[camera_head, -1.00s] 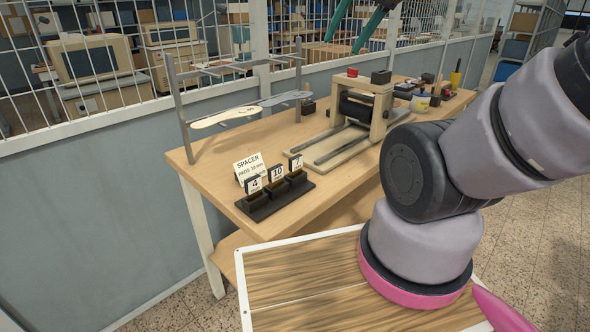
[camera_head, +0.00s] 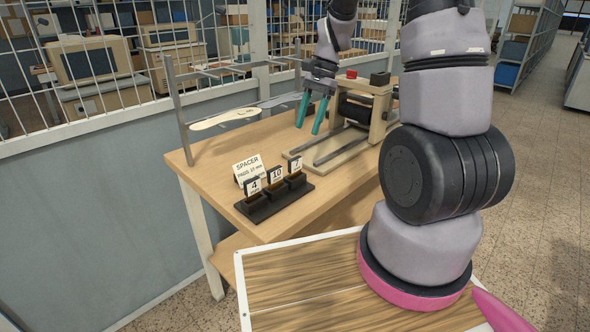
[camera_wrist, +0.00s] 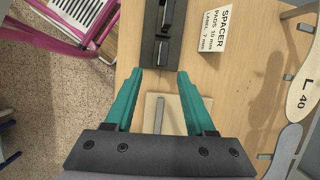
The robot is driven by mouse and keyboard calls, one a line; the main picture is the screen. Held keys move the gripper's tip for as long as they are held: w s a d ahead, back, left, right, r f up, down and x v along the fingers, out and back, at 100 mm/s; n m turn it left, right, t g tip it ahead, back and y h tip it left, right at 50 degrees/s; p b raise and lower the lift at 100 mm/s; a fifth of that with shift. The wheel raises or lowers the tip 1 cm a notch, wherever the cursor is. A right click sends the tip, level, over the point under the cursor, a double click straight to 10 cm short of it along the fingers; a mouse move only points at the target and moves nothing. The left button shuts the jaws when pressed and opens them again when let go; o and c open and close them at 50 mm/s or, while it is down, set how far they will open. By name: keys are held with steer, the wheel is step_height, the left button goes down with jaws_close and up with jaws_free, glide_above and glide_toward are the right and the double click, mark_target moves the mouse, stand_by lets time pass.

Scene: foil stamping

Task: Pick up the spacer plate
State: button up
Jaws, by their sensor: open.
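A black holder (camera_head: 290,196) with three upright compartments stands near the table's front edge. Its number tags read 4 (camera_head: 254,186), 10 (camera_head: 277,175) and 7 (camera_head: 297,164). A white card (camera_head: 247,170) behind it reads SPACER, PADS 10 mm; in the wrist view the card (camera_wrist: 215,30) also shows LABEL 7 mm. The holder (camera_wrist: 148,48) is at the top of the wrist view, with thin greyish pieces in its slots; I cannot tell the plates apart. My gripper (camera_head: 308,128), with green fingers, is open and empty above the table, apart from the holder. It also shows in the wrist view (camera_wrist: 160,72).
A press with a wooden frame (camera_head: 378,128) and rails stands behind and right of the holder. A metal rack (camera_head: 178,105) bears pale sole-shaped pieces (camera_head: 226,118) at the table's left end.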

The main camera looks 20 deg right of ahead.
mark_target(297, 157)
steer(key=shift+m, duration=0.3)
steer(key=x, duration=0.7)
steer(key=shift+w+d+f, duration=0.2)
steer(key=shift+f, duration=0.35)
steer(key=shift+a+x, duration=0.15)
steer(key=shift+x, duration=1.2)
steer(key=shift+a+x, duration=0.15)
steer(key=shift+x, duration=1.2)
steer(key=shift+w+r, duration=0.1)
steer(key=shift+w, duration=0.1)
jaws_close()
